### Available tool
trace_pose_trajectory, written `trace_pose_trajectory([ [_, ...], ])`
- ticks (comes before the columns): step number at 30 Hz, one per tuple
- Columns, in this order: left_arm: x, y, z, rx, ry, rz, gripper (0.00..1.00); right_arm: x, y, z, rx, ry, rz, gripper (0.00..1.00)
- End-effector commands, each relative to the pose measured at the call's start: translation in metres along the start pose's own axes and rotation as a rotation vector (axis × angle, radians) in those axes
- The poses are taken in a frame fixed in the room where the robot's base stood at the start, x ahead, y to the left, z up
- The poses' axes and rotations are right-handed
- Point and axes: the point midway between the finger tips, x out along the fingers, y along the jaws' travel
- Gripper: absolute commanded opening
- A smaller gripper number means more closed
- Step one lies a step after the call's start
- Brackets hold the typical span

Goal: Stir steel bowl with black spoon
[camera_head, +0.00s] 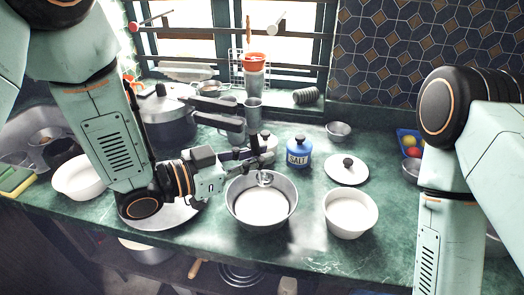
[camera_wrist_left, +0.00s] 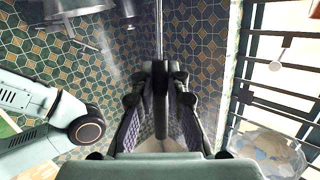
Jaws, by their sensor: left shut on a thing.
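The steel bowl (camera_head: 235,207) stands on the green counter in the middle of the head view, with a pale inside. My left gripper (camera_head: 259,155) is above the bowl's far side, shut on the black spoon. The spoon's grey metal head (camera_head: 265,178) hangs down inside the bowl near its far wall; I cannot tell whether it touches the bottom. In the left wrist view, the spoon's dark handle (camera_wrist_left: 160,100) lies between the fingers, and a thin grey shaft (camera_wrist_left: 159,30) runs up from it. My right gripper is out of view; only its arm shows at the right.
A white bowl (camera_head: 350,221) stands to the right of the steel bowl. A blue salt jar (camera_head: 299,156) and a lid (camera_head: 347,173) are behind. A large pot (camera_head: 166,125) stands at the back left. The counter's front edge runs close before the bowls.

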Motion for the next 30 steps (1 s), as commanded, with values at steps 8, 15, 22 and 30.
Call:
trace_pose_trajectory([
  [8, 0.011, -0.006, 0.014, -0.062, -0.096, 0.018, 0.0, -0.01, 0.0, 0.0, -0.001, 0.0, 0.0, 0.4],
  [15, 0.024, -0.01, 0.028, -0.117, -0.18, 0.035, 0.0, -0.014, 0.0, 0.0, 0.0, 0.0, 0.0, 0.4],
  [22, 0.027, -0.007, 0.05, -0.117, -0.176, 0.034, 0.0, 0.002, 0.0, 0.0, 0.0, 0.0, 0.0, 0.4],
  [30, 0.031, -0.005, 0.07, -0.117, -0.175, 0.033, 0.0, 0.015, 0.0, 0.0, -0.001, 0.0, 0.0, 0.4],
])
